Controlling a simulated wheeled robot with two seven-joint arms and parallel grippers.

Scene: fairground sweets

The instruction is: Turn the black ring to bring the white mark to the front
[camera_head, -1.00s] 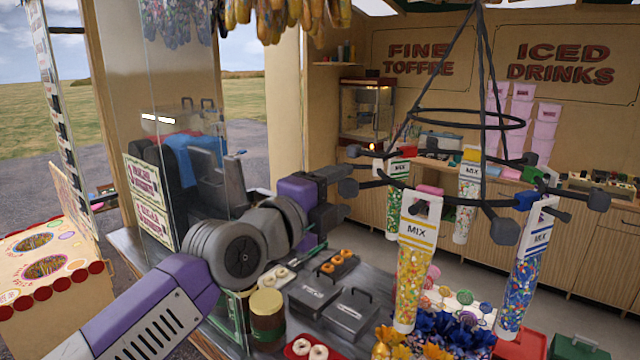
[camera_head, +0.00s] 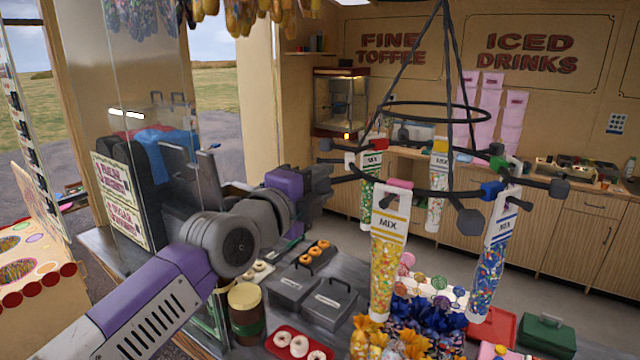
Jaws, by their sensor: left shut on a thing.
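The black ring (camera_head: 432,194) hangs level on dark rods under a smaller upper ring. Its spokes end in dark knobs (camera_head: 469,222), and coloured clips hold clear tubes of sweets, such as a yellow one (camera_head: 388,275) and a blue one (camera_head: 487,275). I cannot make out a white mark on the ring. My left gripper (camera_head: 328,181) is at the ring's left side, shut on the outer end of a spoke. The gripper hides the knob there. My right gripper is not in view.
Below the ring the counter holds lollipops, blue and yellow wrapped sweets (camera_head: 405,318), grey lidded boxes (camera_head: 330,303), a red doughnut tray (camera_head: 278,350) and a brown-and-cream tub (camera_head: 246,312). A clear panel (camera_head: 140,120) stands beside my left arm.

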